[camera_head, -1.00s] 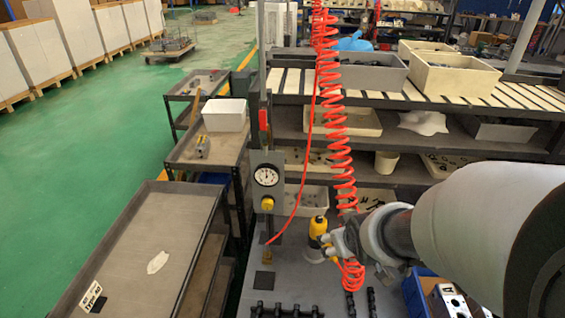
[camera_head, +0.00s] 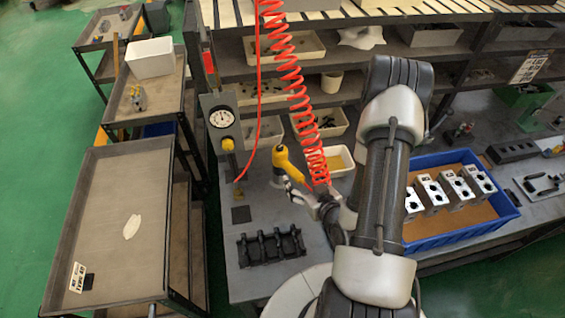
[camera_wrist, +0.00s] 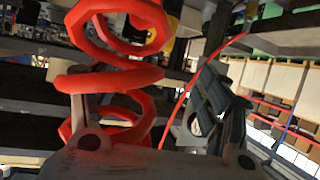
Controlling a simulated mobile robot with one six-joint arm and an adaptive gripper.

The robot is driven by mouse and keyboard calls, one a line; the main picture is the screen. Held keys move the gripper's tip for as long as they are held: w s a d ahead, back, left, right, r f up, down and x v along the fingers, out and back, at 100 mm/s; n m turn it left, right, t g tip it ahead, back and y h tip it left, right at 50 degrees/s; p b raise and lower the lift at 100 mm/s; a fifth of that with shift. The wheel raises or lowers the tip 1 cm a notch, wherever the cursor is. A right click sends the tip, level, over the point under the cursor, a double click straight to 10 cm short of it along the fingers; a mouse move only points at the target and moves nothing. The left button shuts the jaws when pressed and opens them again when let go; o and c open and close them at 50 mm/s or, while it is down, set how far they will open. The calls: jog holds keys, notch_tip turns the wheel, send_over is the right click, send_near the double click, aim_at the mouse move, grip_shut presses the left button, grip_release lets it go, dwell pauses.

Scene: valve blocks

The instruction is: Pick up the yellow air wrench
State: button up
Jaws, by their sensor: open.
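The yellow air wrench (camera_head: 281,158) is on the grey workbench (camera_head: 262,208), beside the foot of the red coiled hose (camera_head: 298,95). My gripper (camera_head: 298,192) is open, low over the bench and just right of and nearer than the wrench. Part of the wrench is hidden by my gripper and the hose. In the wrist view, large red coils (camera_wrist: 112,78) fill the left side, close in front of my open gripper (camera_wrist: 162,125). I cannot make out the wrench clearly in that view, nor tell whether my fingers touch it.
A black slotted rack (camera_head: 271,248) lies on the bench in front. A gauge (camera_head: 221,118) stands on a post at left. A blue tray (camera_head: 508,210) with several metal valve blocks is at right. A grey cart (camera_head: 112,225) stands at left.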

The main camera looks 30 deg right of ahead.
aim_at(283, 156)
jog(key=b+x, duration=0.6)
jog(key=x, duration=0.5)
jog(key=shift+w+f, duration=0.15)
jog(key=shift+w, duration=0.1)
jog(key=x, duration=0.3)
jog(key=b+x, duration=0.1)
jog(key=x, duration=0.1)
jog(key=shift+w+r, duration=0.2)
jog(key=shift+w, duration=0.05)
jog(key=shift+c, duration=0.5)
jog(key=c, duration=1.3)
jog(key=shift+w+r, duration=0.1)
jog(key=shift+r, duration=0.1)
jog(key=shift+c, duration=0.4)
